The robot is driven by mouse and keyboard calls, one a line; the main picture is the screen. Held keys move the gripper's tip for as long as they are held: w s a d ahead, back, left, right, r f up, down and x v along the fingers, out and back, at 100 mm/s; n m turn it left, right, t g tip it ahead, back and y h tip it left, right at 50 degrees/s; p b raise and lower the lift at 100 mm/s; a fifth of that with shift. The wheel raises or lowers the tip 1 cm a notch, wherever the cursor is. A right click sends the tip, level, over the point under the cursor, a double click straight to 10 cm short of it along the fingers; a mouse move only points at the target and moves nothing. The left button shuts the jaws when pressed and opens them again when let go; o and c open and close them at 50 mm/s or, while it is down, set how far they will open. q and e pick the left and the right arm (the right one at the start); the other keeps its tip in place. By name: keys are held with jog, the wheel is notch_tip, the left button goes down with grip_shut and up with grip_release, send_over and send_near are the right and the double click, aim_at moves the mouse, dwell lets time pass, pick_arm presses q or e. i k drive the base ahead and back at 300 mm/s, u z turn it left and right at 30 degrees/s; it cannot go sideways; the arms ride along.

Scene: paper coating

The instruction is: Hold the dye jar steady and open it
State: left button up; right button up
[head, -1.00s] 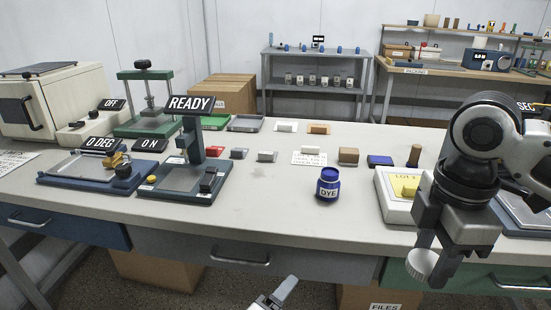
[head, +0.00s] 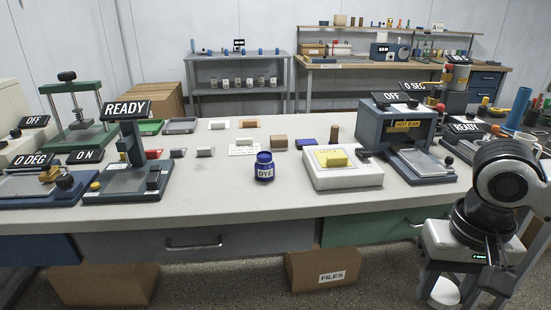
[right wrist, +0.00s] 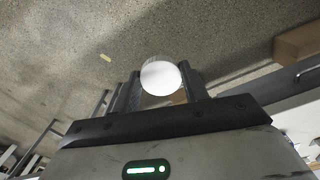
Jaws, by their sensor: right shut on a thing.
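The blue dye jar (head: 264,170), labelled DYE, stands upright on the near part of the white table. Its mouth looks dark blue, with no white cap on it. My right gripper (head: 447,284) is in front of the table at the lower right, well away from the jar. It is shut on a round white lid (head: 445,292). The right wrist view also shows the white lid (right wrist: 161,77) between the fingers. My left gripper is out of view.
A white tray with a yellow block (head: 343,175) stands right of the jar, with a hot bar press (head: 408,135) beyond it. A READY device (head: 128,175) stands to the left. The table around the jar is clear. A FILES box (head: 322,270) is on the floor.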

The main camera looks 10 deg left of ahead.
aim_at(264, 165)
jog(key=u, duration=0.5)
jog(key=i, duration=0.55)
jog(key=u, duration=0.75)
jog(key=i, duration=0.6)
jog(key=u, duration=0.35)
